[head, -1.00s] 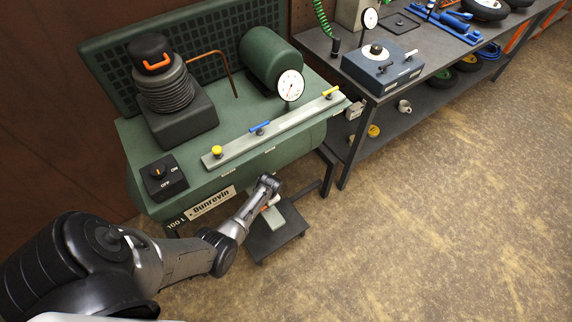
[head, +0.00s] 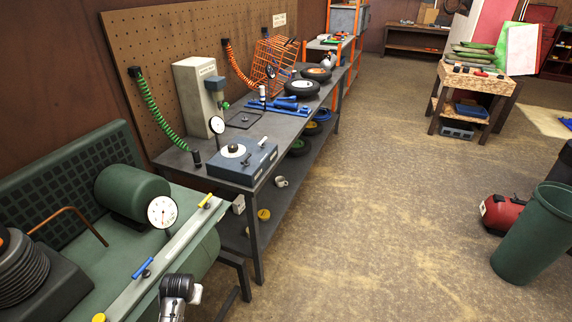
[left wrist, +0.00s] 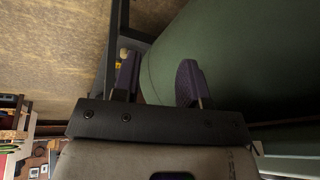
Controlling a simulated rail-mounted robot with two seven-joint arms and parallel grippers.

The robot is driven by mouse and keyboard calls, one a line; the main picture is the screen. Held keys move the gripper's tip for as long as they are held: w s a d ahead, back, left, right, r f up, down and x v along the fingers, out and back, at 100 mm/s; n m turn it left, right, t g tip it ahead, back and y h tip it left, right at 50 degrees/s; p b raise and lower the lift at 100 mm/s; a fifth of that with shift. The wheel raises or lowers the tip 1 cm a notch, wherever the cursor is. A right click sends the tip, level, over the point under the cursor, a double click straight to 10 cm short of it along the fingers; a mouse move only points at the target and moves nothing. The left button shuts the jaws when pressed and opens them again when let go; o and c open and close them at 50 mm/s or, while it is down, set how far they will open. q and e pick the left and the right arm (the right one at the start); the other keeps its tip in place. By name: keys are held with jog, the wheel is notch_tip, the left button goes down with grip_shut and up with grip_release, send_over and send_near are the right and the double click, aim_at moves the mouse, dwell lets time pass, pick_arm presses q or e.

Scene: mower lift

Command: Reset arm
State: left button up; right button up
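My left gripper (left wrist: 157,72) shows in the left wrist view with its two purple-tipped fingers apart and nothing between them. It is close to the rounded green tank of the compressor (left wrist: 215,60). In the head view, a grey and black part of my left arm (head: 178,288) shows at the bottom edge, in front of the compressor's rail (head: 150,273); the fingers cannot be made out there. The green compressor (head: 72,258) stands at the lower left with its gauge (head: 162,212), blue lever (head: 143,268) and yellow lever (head: 206,201). My right gripper is not in view.
A long dark workbench (head: 298,120) runs along the pegboard wall with a blue-grey device (head: 242,165) and wheels (head: 302,89). A green bin (head: 532,235) and a red machine (head: 502,213) stand at the right. The floor between is clear.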

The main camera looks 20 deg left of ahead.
pick_arm(q)
jog(key=s+d+r+m+t, duration=0.1)
jog(key=s+d+r+t, duration=0.15)
jog(key=d+r, duration=0.7)
jog(key=s+d+r+m+t+h, duration=0.1)
jog(key=s+d+r+m+t, duration=0.15)
jog(key=s+d+r, duration=0.4)
jog(key=s+d+f+m+g+h, duration=0.1)
jog(key=s+d+f+g, duration=0.15)
jog(key=s+f, duration=0.45)
jog(key=s+d+f+m+g+h, duration=0.15)
jog(key=s+d, duration=0.25)
jog(key=s, duration=0.8)
notch_tip(320, 180, up, 36)
jog(key=p, duration=3.6)
jog(key=shift+w+a+n+y, duration=0.15)
jog(key=shift+w+n+y, duration=0.2)
jog(key=shift+w, duration=0.1)
jog(key=shift+f, duration=0.15)
